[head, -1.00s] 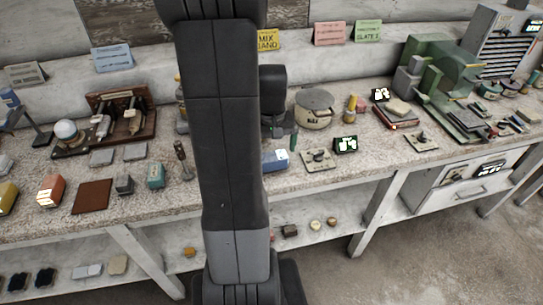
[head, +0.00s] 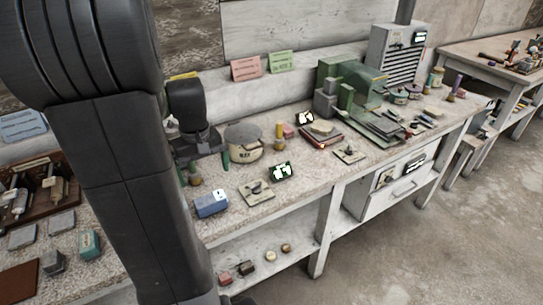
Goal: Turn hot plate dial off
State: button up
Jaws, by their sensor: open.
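My gripper (head: 204,160) hangs above the bench, partly behind my own arm, with its fingers apart and nothing seen between them. A small pale plate with a dark knob (head: 257,193) lies in front of the pot, beside a lit dark display (head: 281,171). A second plate with a dark knob (head: 349,154) lies farther right. I cannot tell which knob belongs to the hot plate, or its setting. My gripper touches neither knob.
A blue box (head: 211,204) stands left of the near knob plate. The bench (head: 310,185) has a lower shelf. The floor (head: 420,255) in front is clear.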

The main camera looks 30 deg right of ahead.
aim_at(348, 152)
jog(key=l+z, duration=0.1)
jog(key=l, duration=1.7)
jog(key=i, duration=0.1)
